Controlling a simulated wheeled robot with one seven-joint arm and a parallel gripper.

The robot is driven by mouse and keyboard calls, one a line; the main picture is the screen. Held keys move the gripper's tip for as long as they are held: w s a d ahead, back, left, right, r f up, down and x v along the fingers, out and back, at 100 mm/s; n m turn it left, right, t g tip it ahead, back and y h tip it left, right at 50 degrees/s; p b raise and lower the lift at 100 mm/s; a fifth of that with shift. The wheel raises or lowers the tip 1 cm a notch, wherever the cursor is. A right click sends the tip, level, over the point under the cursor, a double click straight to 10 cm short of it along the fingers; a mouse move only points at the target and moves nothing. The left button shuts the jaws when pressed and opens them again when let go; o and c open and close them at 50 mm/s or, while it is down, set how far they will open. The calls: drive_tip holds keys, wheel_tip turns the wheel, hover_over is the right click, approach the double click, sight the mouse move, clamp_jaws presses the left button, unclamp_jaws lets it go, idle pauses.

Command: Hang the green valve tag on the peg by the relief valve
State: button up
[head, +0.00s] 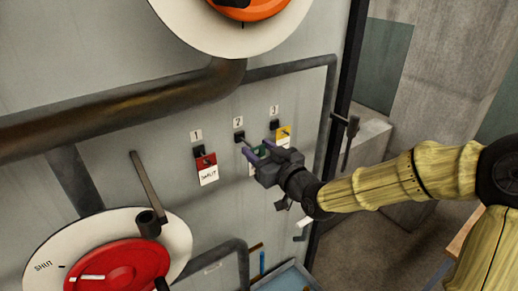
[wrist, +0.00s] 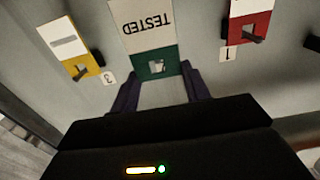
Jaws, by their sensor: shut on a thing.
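The green valve tag (wrist: 152,65) has a white lower part reading TESTED, upside down in the wrist view. My gripper (wrist: 160,92) is shut on its green end, one dark purple finger at each side. In the head view my gripper (head: 259,151) is at the panel, just right of and below the peg marked 2 (head: 240,136); only slivers of the green tag (head: 260,153) show there. The tag's hole looks pale; I cannot tell whether a peg passes through it. No label names the relief valve.
A red tag (head: 206,170) hangs on peg 1 and a yellow tag (head: 284,132) on peg 3, close on either side. A pipe (head: 120,112) crosses the panel. An orange wheel (head: 250,8) is above; a red wheel (head: 118,268) and lever (head: 145,190) are lower left.

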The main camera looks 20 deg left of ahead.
drive_tip(key=p+v, duration=0.1)
drive_tip(key=v, duration=0.4)
drive_tip(key=shift+s+d, duration=0.15)
idle(0.3)
drive_tip(key=w+d+f+m+t+h+b, duration=0.2)
drive_tip(key=w+d+f+m+t+h, duration=0.35)
drive_tip(key=w+d+f, duration=0.9)
drive_tip(key=s+d+f+m+h, duration=0.1)
drive_tip(key=d+f, duration=0.3)
drive_tip(key=f, duration=0.5)
drive_tip(key=s+d+f+m+h, duration=0.2)
drive_tip(key=d+f+h, duration=0.2)
drive_tip(key=f, duration=0.5)
drive_tip(key=s+d+f+m+h+b, duration=0.1)
drive_tip(key=s+d+f+h, duration=0.1)
drive_tip(key=f, duration=0.7)
drive_tip(key=shift+d+f+t+h, duration=0.2)
drive_tip(key=shift+d+t+h, duration=0.35)
drive_tip(key=shift+d, duration=0.4)
drive_tip(key=shift+s+m, duration=0.1)
drive_tip(key=shift+m, duration=0.15)
